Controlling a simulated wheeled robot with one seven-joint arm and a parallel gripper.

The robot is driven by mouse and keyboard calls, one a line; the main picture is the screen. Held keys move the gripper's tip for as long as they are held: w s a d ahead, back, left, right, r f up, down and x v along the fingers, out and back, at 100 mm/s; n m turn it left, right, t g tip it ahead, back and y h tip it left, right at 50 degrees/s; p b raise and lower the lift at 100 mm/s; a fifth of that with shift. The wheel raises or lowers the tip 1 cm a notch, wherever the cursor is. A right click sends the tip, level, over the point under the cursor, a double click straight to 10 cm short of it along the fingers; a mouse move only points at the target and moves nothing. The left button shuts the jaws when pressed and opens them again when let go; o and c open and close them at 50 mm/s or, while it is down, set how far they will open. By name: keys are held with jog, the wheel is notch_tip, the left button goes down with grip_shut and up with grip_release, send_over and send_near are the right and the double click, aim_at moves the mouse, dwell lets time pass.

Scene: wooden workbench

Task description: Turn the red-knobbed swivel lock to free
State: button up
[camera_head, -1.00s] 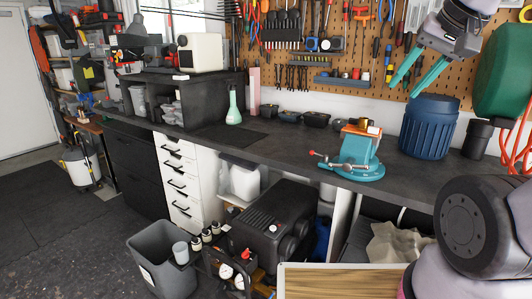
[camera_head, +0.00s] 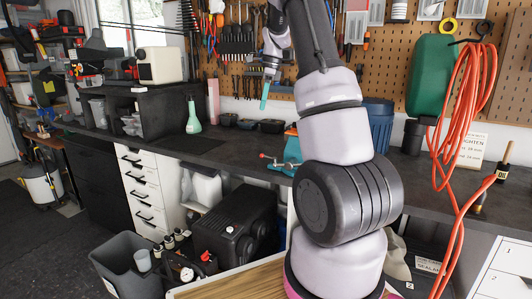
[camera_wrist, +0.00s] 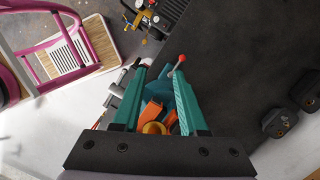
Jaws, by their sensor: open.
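The teal vise (camera_head: 291,150) stands at the workbench's front edge, largely hidden behind my arm in the head view. Its lever ends in a red knob (camera_head: 262,155) that points left. My gripper (camera_head: 266,88) is above the vise, pointing down, with one teal finger clearly showing. In the wrist view my gripper (camera_wrist: 160,72) is open and empty. The red knob (camera_wrist: 182,58) appears by the right fingertip; I cannot tell whether they touch. Teal and orange parts of the vise (camera_wrist: 154,112) show between the fingers, farther down.
The dark workbench (camera_head: 230,145) has clear room left of the vise. A blue barrel (camera_head: 378,114) is to the right, and an orange cable (camera_head: 470,95) hangs farther right.

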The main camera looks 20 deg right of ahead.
jog(key=w+d+f+m+g, duration=0.1)
jog(key=w+d+f+m, duration=0.2)
jog(key=f, duration=0.2)
jog(key=w+d+f+m+g, duration=0.1)
jog(key=w+d+f+m, duration=0.15)
jog(key=f, duration=0.35)
jog(key=shift+h, duration=0.3)
jog(key=f, duration=0.3)
jog(key=a+f, duration=0.1)
jog(key=f, duration=0.3)
jog(key=s+a+f, duration=0.1)
jog(key=f, duration=0.2)
jog(key=shift+f, duration=0.3)
grip_shut()
